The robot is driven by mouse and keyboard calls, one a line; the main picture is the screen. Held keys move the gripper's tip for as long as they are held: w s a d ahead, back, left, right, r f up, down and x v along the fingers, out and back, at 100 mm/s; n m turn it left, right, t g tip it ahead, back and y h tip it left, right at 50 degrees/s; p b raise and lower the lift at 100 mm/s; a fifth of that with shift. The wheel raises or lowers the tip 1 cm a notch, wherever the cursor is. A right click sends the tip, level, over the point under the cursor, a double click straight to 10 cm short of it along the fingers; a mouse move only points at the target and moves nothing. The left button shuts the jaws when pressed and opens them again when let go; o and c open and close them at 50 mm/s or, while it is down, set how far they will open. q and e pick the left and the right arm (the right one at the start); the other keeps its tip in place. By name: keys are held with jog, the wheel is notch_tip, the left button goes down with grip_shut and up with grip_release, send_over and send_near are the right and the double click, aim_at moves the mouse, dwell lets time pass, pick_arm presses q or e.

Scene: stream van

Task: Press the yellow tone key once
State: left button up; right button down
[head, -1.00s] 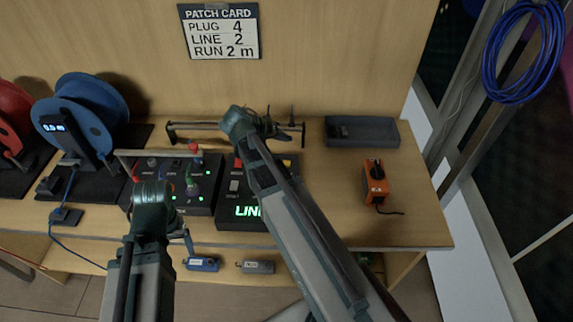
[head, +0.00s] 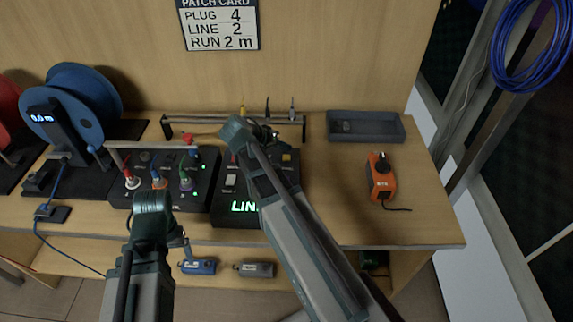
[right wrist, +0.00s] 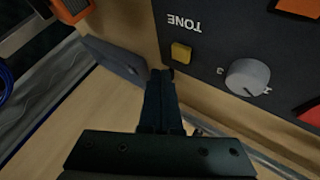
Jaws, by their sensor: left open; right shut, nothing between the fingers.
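The yellow tone key (head: 286,158) sits on the upper right of the dark box (head: 228,208) with the lit green LINE display. In the right wrist view the square yellow key (right wrist: 181,53) lies beside the upside-down TONE label. My left gripper (head: 186,244) is open, low in front of the bench.
A grey knob (right wrist: 247,77) stands near the key. A dark console (head: 205,165) with plugs is left of the box. A rack bar (head: 205,119), grey tray (head: 366,126) and orange device (head: 381,178) surround it.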

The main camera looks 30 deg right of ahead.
aim_at(290, 156)
pick_arm(q)
jog(key=shift+f+b, duration=0.35)
jog(key=shift+f, duration=0.4)
pick_arm(e)
jog(key=shift+f, duration=0.8)
dwell(0.6)
pick_arm(q)
jog(key=shift+f+b, duration=0.35)
pick_arm(e)
jog(key=shift+f, duration=0.35)
pick_arm(q)
jog(key=shift+f+b, duration=0.45)
pick_arm(e)
jog(key=shift+f, duration=0.45)
jog(key=shift+r, duration=0.1)
pick_arm(q)
jog(key=shift+r+p, duration=0.85)
jog(key=shift+r, duration=0.05)
pick_arm(e)
jog(key=shift+r, duration=0.8)
notch_tip(290, 156, up, 5)
jog(key=p, duration=0.5)
pick_arm(q)
notch_tip(290, 156, up, 5)
